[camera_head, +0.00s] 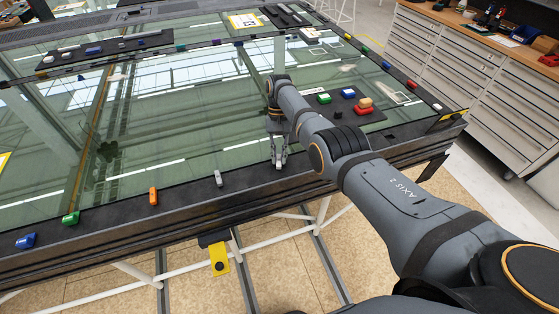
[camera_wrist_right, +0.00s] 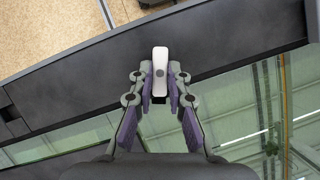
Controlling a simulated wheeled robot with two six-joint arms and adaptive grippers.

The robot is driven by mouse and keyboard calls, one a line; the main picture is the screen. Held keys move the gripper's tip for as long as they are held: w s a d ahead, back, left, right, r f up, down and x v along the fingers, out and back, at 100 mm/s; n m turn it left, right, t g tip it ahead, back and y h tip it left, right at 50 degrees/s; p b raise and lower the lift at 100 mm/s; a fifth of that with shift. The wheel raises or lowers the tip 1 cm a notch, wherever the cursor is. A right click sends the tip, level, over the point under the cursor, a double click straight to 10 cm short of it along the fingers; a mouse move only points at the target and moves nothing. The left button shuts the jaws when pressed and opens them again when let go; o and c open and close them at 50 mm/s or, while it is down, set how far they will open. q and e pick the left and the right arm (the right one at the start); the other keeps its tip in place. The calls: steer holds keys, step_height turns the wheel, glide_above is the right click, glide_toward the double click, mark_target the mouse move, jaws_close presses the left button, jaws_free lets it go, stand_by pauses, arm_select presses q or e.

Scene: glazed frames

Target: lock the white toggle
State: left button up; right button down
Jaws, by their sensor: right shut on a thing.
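The white toggle (camera_wrist_right: 160,62) is a small rounded bar with a dark round spot, on the dark frame edge in the right wrist view. My left gripper is not in view.
Along the near edge stand a grey toggle (camera_head: 218,178), an orange one (camera_head: 153,196), a green one (camera_head: 70,218) and a blue one (camera_head: 25,240). A dark tray (camera_head: 372,116) with coloured pieces lies on the glass to the right. The middle glass is clear.

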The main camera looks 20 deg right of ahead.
steer(key=shift+a+n+h+b, duration=0.1)
steer(key=shift+n+h+b, duration=0.4)
steer(key=shift+n, duration=0.7)
steer(key=shift+n+h+b, duration=0.3)
steer(key=shift+n+b, duration=0.1)
steer(key=shift+n, duration=0.6)
steer(key=c, duration=1.3)
jaws_free()
